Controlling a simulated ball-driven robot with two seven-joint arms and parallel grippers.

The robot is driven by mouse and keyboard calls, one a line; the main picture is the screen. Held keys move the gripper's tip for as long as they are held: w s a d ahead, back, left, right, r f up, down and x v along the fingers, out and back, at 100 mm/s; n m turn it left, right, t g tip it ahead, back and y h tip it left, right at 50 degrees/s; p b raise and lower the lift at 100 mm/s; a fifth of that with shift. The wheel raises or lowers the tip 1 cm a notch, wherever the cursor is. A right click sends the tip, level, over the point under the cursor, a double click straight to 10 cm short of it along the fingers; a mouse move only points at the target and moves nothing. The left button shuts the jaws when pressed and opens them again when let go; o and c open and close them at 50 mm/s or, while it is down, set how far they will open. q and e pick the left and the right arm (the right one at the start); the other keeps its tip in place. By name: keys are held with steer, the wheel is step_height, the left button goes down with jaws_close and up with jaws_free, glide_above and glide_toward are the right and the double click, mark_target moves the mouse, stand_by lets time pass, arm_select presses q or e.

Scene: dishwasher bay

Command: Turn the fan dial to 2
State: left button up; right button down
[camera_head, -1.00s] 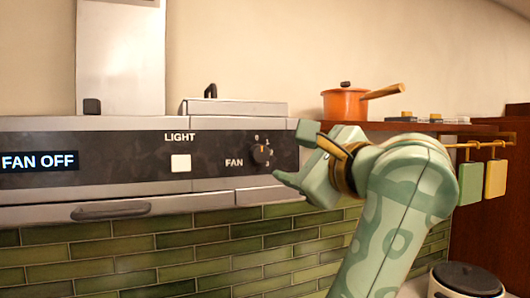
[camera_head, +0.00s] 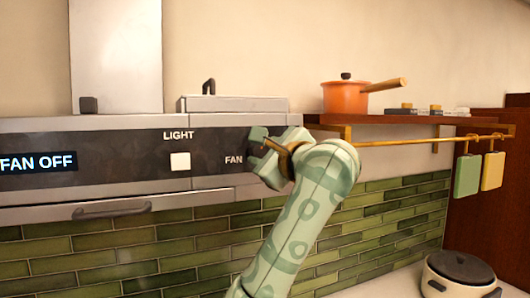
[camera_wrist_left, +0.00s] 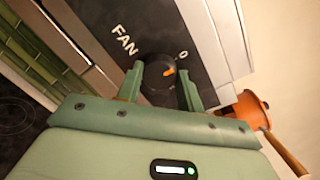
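The fan dial (camera_wrist_left: 158,84) is a black round knob with an orange pointer turned toward the 0 mark. It shows in the left wrist view on the dark panel beside the FAN label (camera_wrist_left: 124,39). My left gripper (camera_head: 257,151) is at the panel in the head view and hides the dial there. In the left wrist view its fingers (camera_wrist_left: 160,82) stand open on either side of the dial; firm contact is not visible. The display (camera_head: 38,161) reads FAN OFF. My right gripper is not in view.
A white light button (camera_head: 180,162) sits left of the dial on the hood panel. An orange pot (camera_head: 345,98) stands on the wooden shelf at right, above a brass rail (camera_head: 400,142). A pale cooker (camera_head: 459,276) stands at lower right.

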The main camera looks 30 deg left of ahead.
arm_select(q)
steer(key=shift+c, duration=1.3)
steer(key=m, duration=0.3)
steer(key=shift+m, duration=0.4)
steer(key=m+p, duration=0.1)
steer(key=m, duration=0.2)
steer(key=shift+m+t, duration=0.3)
steer(key=shift+m, duration=0.1)
steer(key=m+p, duration=0.1)
steer(key=m, duration=0.1)
steer(key=shift+m, duration=0.4)
steer(key=m+t+p, duration=0.1)
steer(key=m+p, duration=0.1)
steer(key=m, duration=0.2)
steer(key=shift+s+r, duration=0.1)
steer(key=shift+a+m+t+p, duration=0.1)
steer(key=shift+m+t+p, duration=0.2)
steer(key=shift+m+p, duration=1.55)
steer(key=shift+m+b, duration=0.35)
steer(key=shift+m, duration=0.1)
